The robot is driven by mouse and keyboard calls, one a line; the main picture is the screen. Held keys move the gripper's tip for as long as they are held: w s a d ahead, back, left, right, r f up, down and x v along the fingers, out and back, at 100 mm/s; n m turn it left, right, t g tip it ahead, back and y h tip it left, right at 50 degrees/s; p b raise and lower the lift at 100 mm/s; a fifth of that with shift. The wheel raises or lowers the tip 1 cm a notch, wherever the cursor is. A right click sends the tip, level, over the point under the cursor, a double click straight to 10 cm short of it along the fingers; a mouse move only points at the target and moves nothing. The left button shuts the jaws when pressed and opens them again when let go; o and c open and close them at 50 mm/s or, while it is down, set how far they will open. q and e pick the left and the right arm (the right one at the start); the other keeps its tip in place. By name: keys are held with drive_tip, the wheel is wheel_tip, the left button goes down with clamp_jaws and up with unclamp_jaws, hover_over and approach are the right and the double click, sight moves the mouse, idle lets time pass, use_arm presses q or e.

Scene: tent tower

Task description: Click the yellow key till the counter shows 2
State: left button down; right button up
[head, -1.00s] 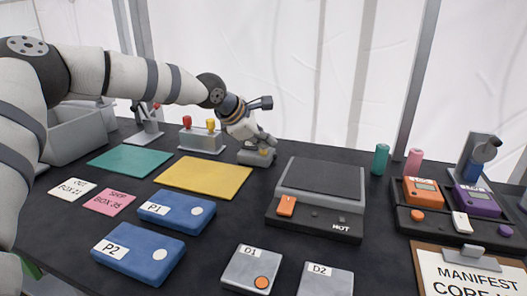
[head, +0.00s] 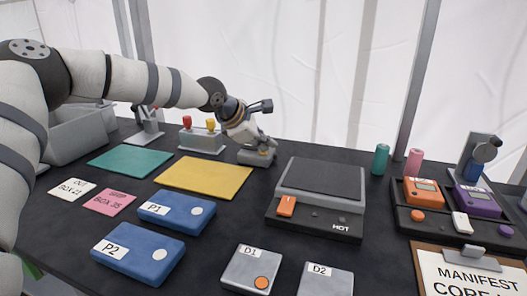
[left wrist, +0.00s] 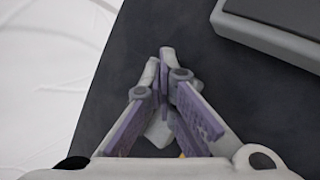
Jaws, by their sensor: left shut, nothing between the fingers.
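Whether the fingertips touch the key I cannot tell. No counter reading can be made out. My right gripper is not in view.
A grey scale-like box (head: 322,180) with an orange key stands just right of the device. A yellow mat (head: 203,177) lies to its left. A grey box with red and yellow knobs (head: 203,141) stands behind the mat. Blue boxes P1 (head: 177,210) and P2 (head: 137,254) lie in front.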

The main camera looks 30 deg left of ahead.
sight(265, 154)
use_arm(q)
drive_tip(key=shift+f, duration=0.15)
drive_tip(key=shift+r, duration=0.95)
drive_tip(key=shift+r, duration=2.5)
